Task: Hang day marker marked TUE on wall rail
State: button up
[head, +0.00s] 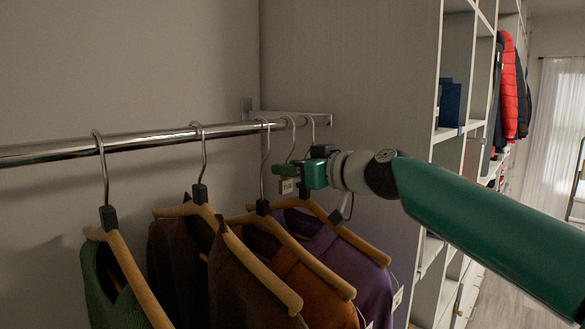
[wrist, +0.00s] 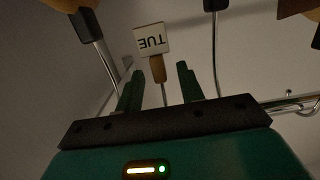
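The day marker, a small pale tag reading TUE (wrist: 151,39) on a short wooden piece, appears upside down in the wrist view. In the head view the tag (head: 287,187) is small, just below my gripper's fingertips. My gripper (head: 289,170) is below the far end of the chrome rail (head: 60,150). In the wrist view the two green fingers (wrist: 158,78) stand apart, with visible gaps either side of the wooden piece. A thin wire runs from that piece down between the fingers.
Several wooden hangers (head: 203,215) with green, brown, orange and purple clothes hang from the rail, close to my gripper. The rail's far end meets a bracket (head: 290,118) at the panel. White cubby shelving (head: 450,100) stands at right, with a blue box (head: 450,103).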

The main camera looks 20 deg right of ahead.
jog(key=v, duration=1.3)
jog(key=shift+s, duration=0.35)
jog(key=shift+d, duration=0.1)
